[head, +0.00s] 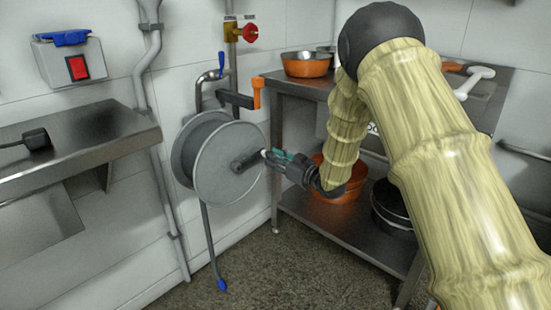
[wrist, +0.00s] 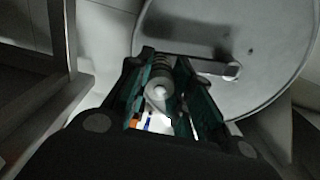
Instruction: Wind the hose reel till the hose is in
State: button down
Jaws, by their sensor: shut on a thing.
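The hose reel (head: 228,165) is a grey drum with a round side plate, mounted on the wall; its plate also fills the upper right of the wrist view (wrist: 270,50). A dark hose (head: 209,240) hangs from it, ending in a blue nozzle (head: 222,286) near the floor. A crank arm (head: 246,161) lies across the plate and also shows in the wrist view (wrist: 215,68). My gripper (head: 273,157) is shut on the crank handle (wrist: 160,88), a grey ribbed grip between its two fingers (wrist: 163,95). The fingers hide part of the handle in the head view.
A steel table (head: 330,222) with orange pots (head: 306,64) stands right of the reel, close to my arm. An orange-ended bracket (head: 258,95) and a red valve knob (head: 250,32) are above it. A steel shelf (head: 80,135) is at left. The floor below is clear.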

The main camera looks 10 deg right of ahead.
jog(key=shift+w+d+f+m+p, duration=0.15)
jog(key=shift+f+m+p, duration=0.25)
jog(key=shift+m+p, duration=0.5)
jog(key=shift+f+m+p, duration=0.5)
jog(key=shift+f+p, duration=0.15)
jog(key=shift+p, duration=0.55)
jog(key=s+a+f+m+p, duration=0.5)
jog(key=f+m, duration=0.5)
jog(key=m, duration=0.7)
jog(key=shift+s+a+f, duration=0.35)
jog(key=shift+s+a, duration=0.85)
jog(key=shift+a, duration=0.5)
jog(key=c, duration=1.3)
grip_release()
jog(key=shift+o, duration=0.3)
